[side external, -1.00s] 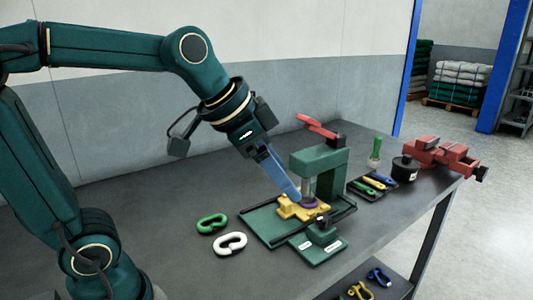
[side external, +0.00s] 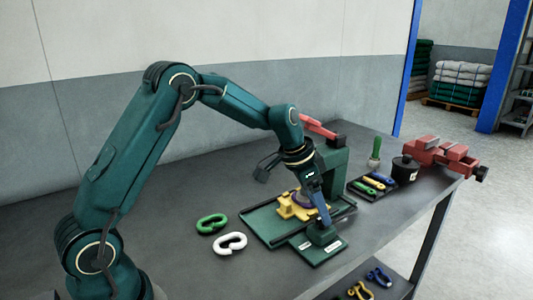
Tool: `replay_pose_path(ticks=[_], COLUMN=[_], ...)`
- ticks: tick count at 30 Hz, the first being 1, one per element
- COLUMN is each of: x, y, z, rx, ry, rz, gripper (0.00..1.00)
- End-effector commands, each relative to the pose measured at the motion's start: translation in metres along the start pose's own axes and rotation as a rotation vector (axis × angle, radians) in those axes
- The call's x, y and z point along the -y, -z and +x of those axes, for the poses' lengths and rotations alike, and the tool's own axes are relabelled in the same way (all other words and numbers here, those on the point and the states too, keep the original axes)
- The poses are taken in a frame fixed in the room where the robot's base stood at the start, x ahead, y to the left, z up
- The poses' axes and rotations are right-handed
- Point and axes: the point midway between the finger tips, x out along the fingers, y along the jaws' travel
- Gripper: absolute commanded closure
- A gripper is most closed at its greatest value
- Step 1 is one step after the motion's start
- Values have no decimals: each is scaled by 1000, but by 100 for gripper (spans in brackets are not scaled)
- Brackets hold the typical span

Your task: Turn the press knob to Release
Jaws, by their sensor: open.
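The green press (side external: 334,170) stands on the dark bench with its red lever (side external: 318,127) at the top. The press knob (side external: 321,234) is a dark green block on the front plate (side external: 304,245), which carries two white labels too small to read. My gripper (side external: 326,221) is open and points down, its fingertips at the top of the knob. Whether they touch it cannot be told.
A green link (side external: 211,224) and a white link (side external: 230,243) lie left of the press tray (side external: 262,226). A tool tray (side external: 358,189), a black pot (side external: 404,171) and a red vise (side external: 445,155) stand to the right.

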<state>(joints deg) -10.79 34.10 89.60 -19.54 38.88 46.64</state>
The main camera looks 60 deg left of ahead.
Motion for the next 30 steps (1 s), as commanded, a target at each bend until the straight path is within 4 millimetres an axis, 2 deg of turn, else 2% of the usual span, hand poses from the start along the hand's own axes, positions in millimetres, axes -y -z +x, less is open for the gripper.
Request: replay_pose_path(ticks=[6,14,15,20,21,30], x=[0,0,0,0,0,-1], y=[0,0,0,0,0,0], z=[19,21,21,21,21,20], rx=[1,-1,-1,-1,-1,0], ry=[-1,1,1,1,1,12], rz=[1,1,1,1,1,-29], gripper=[26,26,34,95,100,100])
